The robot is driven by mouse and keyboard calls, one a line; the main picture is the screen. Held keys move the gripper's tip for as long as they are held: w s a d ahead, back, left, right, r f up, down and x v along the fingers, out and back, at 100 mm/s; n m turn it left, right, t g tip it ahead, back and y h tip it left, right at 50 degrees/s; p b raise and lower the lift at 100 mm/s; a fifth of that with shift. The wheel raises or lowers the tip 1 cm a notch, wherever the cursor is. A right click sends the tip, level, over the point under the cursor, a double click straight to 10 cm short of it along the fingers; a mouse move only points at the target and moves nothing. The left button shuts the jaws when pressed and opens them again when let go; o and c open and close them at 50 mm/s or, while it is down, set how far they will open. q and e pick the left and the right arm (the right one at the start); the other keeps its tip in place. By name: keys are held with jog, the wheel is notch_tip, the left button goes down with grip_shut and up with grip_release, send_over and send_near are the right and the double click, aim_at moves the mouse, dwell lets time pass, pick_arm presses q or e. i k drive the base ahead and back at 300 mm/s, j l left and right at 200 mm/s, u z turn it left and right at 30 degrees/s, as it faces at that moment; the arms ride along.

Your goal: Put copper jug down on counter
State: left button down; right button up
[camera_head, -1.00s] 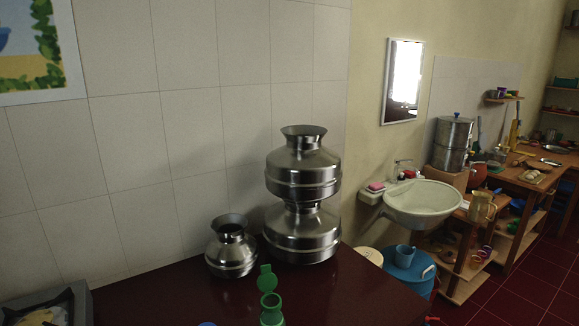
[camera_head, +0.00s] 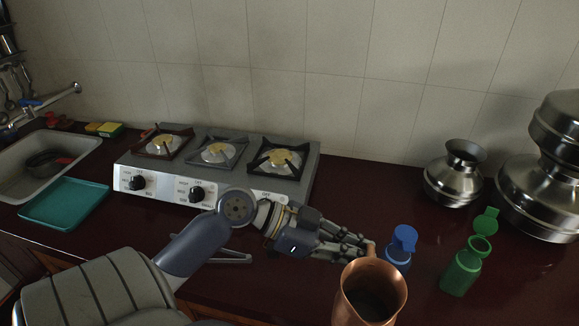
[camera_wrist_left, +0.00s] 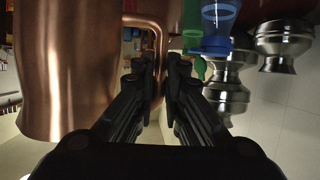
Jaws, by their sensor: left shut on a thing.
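The copper jug (camera_head: 368,292) is at the bottom of the head view, its open mouth facing up, and its lower part is cut off by the frame edge. My left gripper (camera_head: 366,247) is shut on the jug's handle, at the jug's far side. In the left wrist view the jug's copper body (camera_wrist_left: 90,70) fills the left, and the fingers (camera_wrist_left: 162,75) close around its handle. The dark red counter (camera_head: 300,235) runs across the head view behind the jug. Whether the jug touches the counter cannot be told. My right gripper is out of view.
A blue bottle (camera_head: 398,250) stands close behind the jug. A green bottle (camera_head: 464,268) stands to its right. Steel pots (camera_head: 455,180) are at the back right. A stove (camera_head: 215,185), teal tray (camera_head: 65,203) and sink (camera_head: 50,160) are left. Counter between stove and pots is clear.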

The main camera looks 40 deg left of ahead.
aim_at(350, 227)
jog(key=u, duration=0.45)
jog(key=i+l+u, duration=0.1)
jog(key=u, duration=0.35)
jog(key=l+u, duration=0.15)
jog(key=u, duration=0.25)
jog(key=i+l, duration=0.1)
jog(key=l, duration=0.2)
jog(key=i+l, duration=0.1)
jog(key=l, duration=0.15)
jog(key=i+l+u, duration=0.1)
jog(key=l, duration=0.2)
